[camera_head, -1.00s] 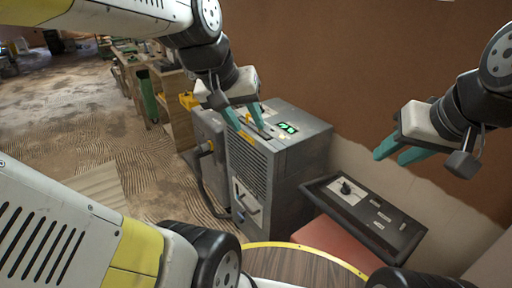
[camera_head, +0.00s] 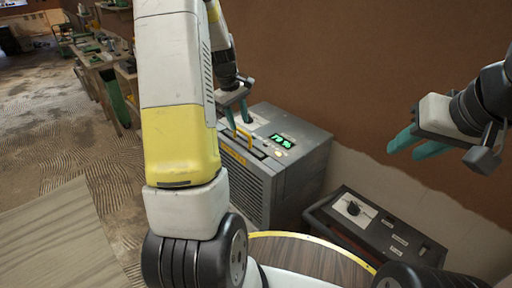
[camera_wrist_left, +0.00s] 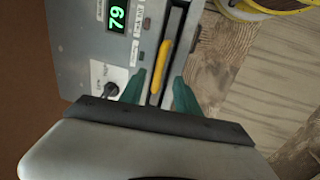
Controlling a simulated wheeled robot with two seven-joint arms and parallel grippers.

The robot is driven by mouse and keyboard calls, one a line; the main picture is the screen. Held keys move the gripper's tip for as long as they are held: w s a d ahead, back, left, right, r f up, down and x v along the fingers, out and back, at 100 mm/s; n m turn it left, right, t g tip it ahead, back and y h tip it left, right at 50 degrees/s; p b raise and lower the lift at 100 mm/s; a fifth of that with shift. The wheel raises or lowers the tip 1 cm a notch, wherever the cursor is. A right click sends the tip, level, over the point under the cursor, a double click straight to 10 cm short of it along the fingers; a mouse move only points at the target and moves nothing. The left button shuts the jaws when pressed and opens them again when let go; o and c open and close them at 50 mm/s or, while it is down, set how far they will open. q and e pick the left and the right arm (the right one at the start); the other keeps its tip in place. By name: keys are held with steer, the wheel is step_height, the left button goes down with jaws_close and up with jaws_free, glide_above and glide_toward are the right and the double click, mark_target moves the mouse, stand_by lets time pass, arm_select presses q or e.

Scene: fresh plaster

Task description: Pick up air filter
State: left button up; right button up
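A grey machine (camera_head: 262,190) with a green display reading 79 stands by the brown wall. A yellow handle (camera_head: 243,134) sits in a dark slot along its top, seemingly the air filter's handle; the filter body is hidden. My left gripper (camera_head: 238,118) is over this slot. In the left wrist view, its teal fingers (camera_wrist_left: 159,84) are apart, one on each side of the yellow handle (camera_wrist_left: 164,60), with gaps visible, so it is not gripped. My right gripper (camera_head: 403,146) is open and empty, in the air at the right.
A dark control panel with a knob (camera_head: 348,210) stands right of the machine. A round wooden top with a yellow rim (camera_head: 310,258) is at the bottom. Wooden benches (camera_head: 98,58) line the far left. My left arm hides part of the machine's left side.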

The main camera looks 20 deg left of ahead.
mark_target(242, 132)
arm_select(q)
steer(key=f, duration=0.4)
steer(key=w+f, duration=0.1)
steer(key=f, duration=0.1)
steer(key=shift+w+d, duration=0.1)
steer(key=shift+d, duration=0.3)
jaws_close()
stand_by(0.9)
